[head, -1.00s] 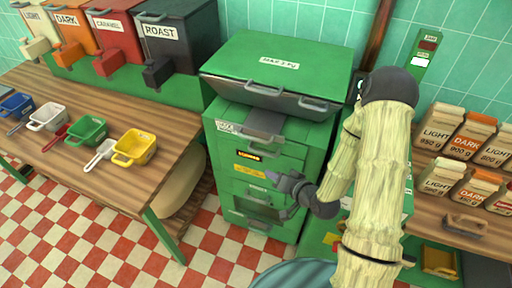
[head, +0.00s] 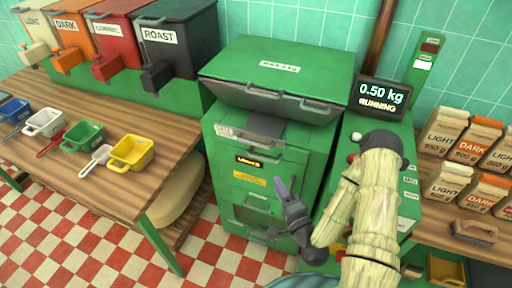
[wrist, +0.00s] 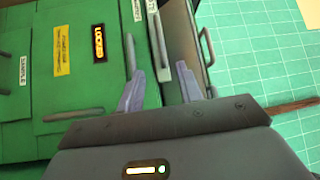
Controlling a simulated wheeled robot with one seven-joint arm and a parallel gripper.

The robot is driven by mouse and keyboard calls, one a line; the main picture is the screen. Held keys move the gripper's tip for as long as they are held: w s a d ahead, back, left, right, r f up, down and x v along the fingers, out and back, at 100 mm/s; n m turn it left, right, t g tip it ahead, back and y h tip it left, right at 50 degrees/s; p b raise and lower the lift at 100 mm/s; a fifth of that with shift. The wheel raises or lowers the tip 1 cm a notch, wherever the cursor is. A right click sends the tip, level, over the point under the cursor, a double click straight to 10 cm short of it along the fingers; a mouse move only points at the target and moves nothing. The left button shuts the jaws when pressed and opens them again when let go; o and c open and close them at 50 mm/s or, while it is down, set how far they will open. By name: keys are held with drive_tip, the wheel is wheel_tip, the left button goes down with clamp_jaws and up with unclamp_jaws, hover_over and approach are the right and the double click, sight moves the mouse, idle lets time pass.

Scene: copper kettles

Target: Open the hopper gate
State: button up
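The green machine (head: 290,165) stands in the middle of the head view. At its upper front is a grey bar handle (head: 262,137) beside a small white label that I cannot read surely. Above it is the green lid (head: 285,65) with a grey rim. A lit yellow sign (head: 250,161) on the front reads LOCKED in the wrist view (wrist: 98,42). My gripper (head: 285,187) is in front of the machine's lower front, fingers pointing up. In the wrist view my gripper (wrist: 160,88) has its fingers apart with nothing held. No hopper gate is clearly identifiable.
A display (head: 381,96) reads 0.50 kg RUNNING. Several coloured scoops lie on the left wooden table (head: 100,170), below labelled dispensers (head: 181,45). Labelled bags (head: 445,130) stand on the right counter. The checkered floor (head: 100,240) is open at front left.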

drive_tip(key=b+x, duration=0.3)
drive_tip(key=x, duration=1.4)
drive_tip(key=shift+w, duration=0.1)
clamp_jaws()
